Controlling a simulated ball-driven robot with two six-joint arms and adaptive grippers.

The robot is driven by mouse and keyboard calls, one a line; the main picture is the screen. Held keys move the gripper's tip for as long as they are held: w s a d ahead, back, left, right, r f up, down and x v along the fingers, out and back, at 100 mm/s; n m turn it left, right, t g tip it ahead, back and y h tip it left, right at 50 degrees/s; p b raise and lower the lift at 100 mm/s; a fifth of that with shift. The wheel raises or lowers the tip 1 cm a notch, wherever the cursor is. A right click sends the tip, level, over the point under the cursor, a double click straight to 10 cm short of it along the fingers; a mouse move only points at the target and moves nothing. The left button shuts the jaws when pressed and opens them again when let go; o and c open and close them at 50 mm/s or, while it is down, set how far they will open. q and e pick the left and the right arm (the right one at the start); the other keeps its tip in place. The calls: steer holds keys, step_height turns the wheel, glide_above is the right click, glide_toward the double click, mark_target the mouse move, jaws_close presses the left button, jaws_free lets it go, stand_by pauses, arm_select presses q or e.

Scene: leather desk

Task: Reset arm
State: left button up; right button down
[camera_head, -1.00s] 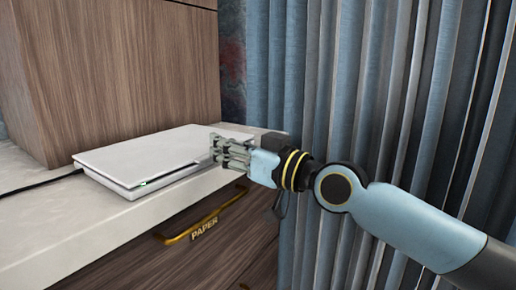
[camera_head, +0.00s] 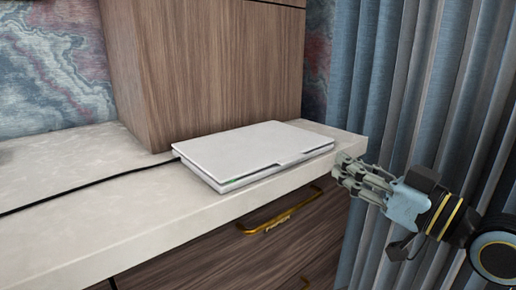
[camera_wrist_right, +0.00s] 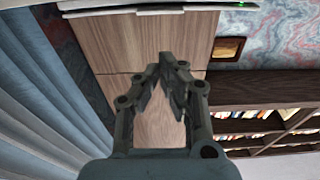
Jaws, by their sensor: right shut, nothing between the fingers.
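My right gripper (camera_head: 347,174) is at the right in the head view, beside the right end of the counter and in front of the blue curtain. Its fingers point left toward the counter edge. It is shut and empty, apart from the white console. In the right wrist view the fingers (camera_wrist_right: 167,72) come together with nothing between them. My left gripper is not in view.
A flat white console (camera_head: 250,150) with a green light lies on the pale counter (camera_head: 90,215). A black cable (camera_head: 95,182) runs left from it. A wooden cabinet (camera_head: 205,70) stands behind. A drawer with a brass handle (camera_head: 280,212) is below. Curtains (camera_head: 395,80) hang at right.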

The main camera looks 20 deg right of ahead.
steer(key=shift+r, duration=0.1)
